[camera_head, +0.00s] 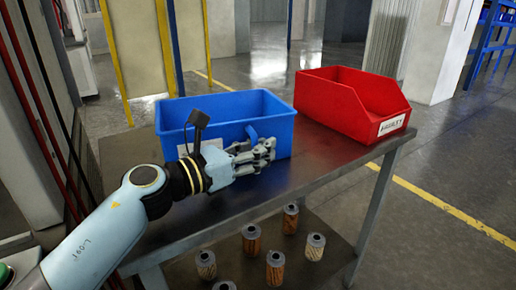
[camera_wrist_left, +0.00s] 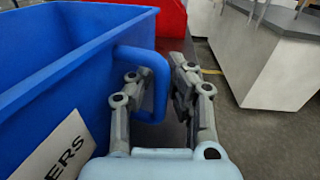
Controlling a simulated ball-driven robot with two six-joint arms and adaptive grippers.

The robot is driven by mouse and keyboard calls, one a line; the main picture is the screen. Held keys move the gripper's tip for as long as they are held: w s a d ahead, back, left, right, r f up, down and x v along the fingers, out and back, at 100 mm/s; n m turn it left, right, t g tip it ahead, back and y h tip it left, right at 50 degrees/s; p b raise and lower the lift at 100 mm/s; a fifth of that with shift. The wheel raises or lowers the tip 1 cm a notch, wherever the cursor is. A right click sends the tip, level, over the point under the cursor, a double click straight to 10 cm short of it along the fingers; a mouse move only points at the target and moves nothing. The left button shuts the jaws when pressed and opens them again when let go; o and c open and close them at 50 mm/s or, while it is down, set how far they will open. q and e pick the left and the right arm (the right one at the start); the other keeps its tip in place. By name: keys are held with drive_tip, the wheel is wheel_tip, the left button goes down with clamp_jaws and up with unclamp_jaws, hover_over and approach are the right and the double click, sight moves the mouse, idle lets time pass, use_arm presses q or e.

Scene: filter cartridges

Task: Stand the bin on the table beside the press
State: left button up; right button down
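A blue bin (camera_head: 213,107) stands upright on the grey table (camera_head: 322,155); beside it, to the right, is a red bin (camera_head: 352,100) with a white label. My left gripper (camera_head: 262,152) is at the blue bin's near side, by its blue handle. The blue bin's label is partly hidden by my arm. I cannot make out a press for sure. My right gripper is out of view.
Several filter cartridges (camera_head: 275,268) stand on the lower shelf under the table. A tall grey machine side (camera_head: 28,150) stands at the left edge. Yellow posts (camera_head: 113,60) rise behind the table. The tabletop's front strip is bare.

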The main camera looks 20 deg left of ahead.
use_arm(q)
drive_tip(key=shift+o, duration=0.9)
drive_tip(key=shift+a, duration=0.1)
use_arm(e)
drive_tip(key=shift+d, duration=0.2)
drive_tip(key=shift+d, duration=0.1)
